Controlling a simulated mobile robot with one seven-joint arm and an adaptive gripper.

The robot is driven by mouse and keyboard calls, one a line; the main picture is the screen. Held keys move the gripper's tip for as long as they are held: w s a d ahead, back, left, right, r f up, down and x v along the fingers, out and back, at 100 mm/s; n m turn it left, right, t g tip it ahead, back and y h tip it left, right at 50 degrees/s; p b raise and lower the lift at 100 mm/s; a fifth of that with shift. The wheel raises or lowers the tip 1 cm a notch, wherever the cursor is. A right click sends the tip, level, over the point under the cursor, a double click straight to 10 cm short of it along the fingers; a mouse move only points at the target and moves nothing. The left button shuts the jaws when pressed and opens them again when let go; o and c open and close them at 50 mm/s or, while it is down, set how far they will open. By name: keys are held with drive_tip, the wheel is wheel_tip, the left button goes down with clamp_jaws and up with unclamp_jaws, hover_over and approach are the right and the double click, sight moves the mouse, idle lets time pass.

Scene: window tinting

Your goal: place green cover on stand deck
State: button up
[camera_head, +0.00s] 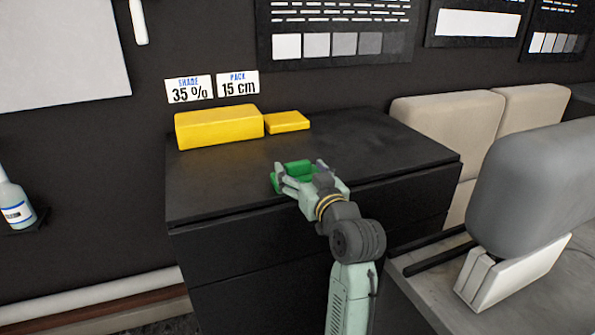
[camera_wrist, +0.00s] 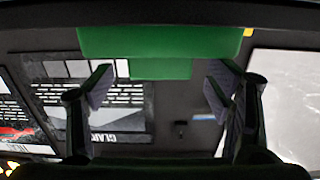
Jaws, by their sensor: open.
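The green cover (camera_head: 292,167) is at the top of the black stand, near its front edge, partly hidden by my gripper (camera_head: 301,176). I cannot tell whether it rests fully on the black stand deck (camera_head: 345,140). In the wrist view the green cover (camera_wrist: 165,42) spans the top middle, with a smaller green part hanging below it. My gripper's fingers (camera_wrist: 160,88) are spread apart there, one on each side below the cover. The gripper is open and close to the cover; contact is not clear.
A yellow block (camera_head: 218,128) and a smaller, flatter yellow block (camera_head: 287,122) lie at the back left of the deck. Signs (camera_head: 189,89) hang on the wall behind. Beige seat backs (camera_head: 445,125) and a grey headrest (camera_head: 535,190) stand to the right. The deck's right side is clear.

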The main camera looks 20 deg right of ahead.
drive_tip(key=shift+w, duration=1.35)
drive_tip(key=shift+c, duration=0.4)
drive_tip(key=c, duration=1.3)
drive_tip(key=shift+r, duration=0.15)
